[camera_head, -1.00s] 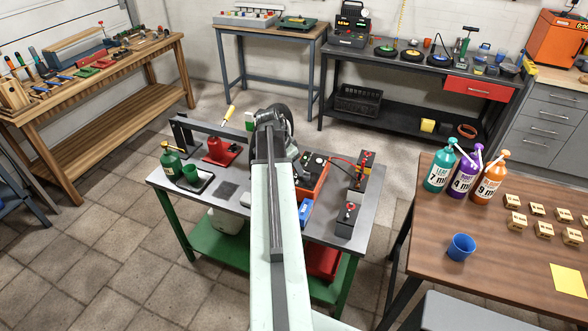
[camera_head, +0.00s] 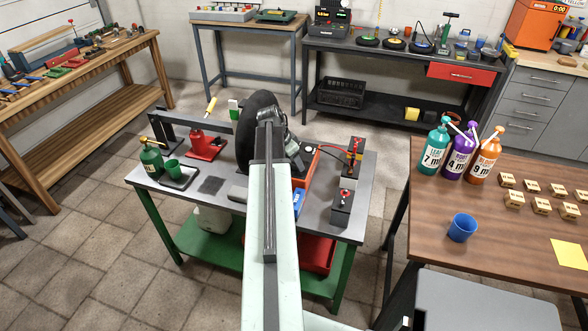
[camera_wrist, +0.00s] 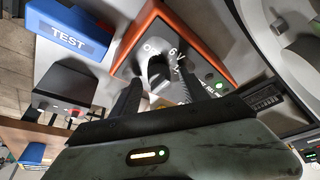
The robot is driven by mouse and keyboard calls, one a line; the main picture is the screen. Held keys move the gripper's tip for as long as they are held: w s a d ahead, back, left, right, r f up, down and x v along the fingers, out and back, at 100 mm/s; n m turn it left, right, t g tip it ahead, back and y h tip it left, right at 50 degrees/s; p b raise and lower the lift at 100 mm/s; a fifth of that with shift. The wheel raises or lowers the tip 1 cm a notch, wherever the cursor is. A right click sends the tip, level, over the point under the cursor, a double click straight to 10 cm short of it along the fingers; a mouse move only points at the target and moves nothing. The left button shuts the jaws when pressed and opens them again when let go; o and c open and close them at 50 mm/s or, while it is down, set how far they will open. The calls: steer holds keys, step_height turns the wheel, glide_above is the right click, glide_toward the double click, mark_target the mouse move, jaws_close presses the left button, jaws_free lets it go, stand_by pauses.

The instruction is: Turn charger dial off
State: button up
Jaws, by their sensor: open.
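The charger is an orange box with a dark face on the green-legged metal bench. In the head view only its orange edge (camera_head: 311,166) shows beside my arm, and its dial is hidden. The dial's exact setting is unclear.
A blue TEST block (camera_wrist: 68,38) lies beside the charger. Batteries with red clamps (camera_head: 342,207) stand on the bench's right. A black tyre (camera_head: 253,130), red can (camera_head: 203,146) and green bottle (camera_head: 151,158) stand left. A wooden table (camera_head: 505,245) stands right.

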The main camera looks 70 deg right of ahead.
jaws_close()
stand_by(0.3)
steer(key=n, duration=0.2)
steer(key=n+t, duration=0.2)
steer(key=n, duration=0.1)
steer(key=shift+s+a+n+h, duration=0.1)
steer(key=shift+s+n+h, duration=0.15)
steer(key=shift+n+h, duration=0.05)
steer(key=n+t, duration=0.2)
steer(key=n, duration=0.4)
steer(key=shift+s, duration=0.1)
steer(key=shift+n+t, duration=0.3)
jaws_free()
